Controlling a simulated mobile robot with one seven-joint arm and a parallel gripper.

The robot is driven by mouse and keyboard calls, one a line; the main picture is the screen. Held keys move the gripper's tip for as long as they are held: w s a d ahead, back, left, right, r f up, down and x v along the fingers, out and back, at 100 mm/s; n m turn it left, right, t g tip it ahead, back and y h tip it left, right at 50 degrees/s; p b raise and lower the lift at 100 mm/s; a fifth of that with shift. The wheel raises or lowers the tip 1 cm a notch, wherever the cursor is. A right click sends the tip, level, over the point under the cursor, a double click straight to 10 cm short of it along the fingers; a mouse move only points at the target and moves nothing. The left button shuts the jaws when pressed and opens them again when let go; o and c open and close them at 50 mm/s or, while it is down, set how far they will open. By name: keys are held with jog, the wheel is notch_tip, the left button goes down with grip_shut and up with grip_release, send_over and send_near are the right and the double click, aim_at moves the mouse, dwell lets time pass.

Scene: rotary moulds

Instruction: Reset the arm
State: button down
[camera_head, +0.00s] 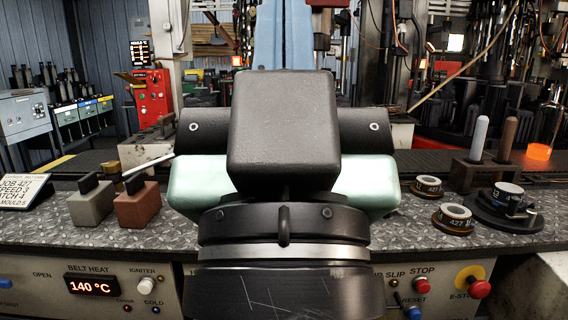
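My own arm (284,250) rises through the middle of the view, close to the camera. At its upper part is a black block (283,130) with dark cylindrical parts and pale mint-green parts at both sides. The fingers of my gripper cannot be made out, so whether it is open, shut or holding something does not show. The arm hides the middle of the metal-plate bench (400,236).
Two mould blocks, grey (91,206) and brown (138,207), stand left. A holder (482,175) with two rods, two rings marked 427 (429,186) (454,217) and a round black fixture (503,210) stand right. An orange glowing piece (539,152) lies behind. Control panels line the front.

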notch_tip(320, 180, up, 31)
jog(key=p, duration=2.8)
jog(key=shift+p, duration=0.4)
jog(key=shift+a+f, duration=0.1)
jog(key=shift+f, duration=0.05)
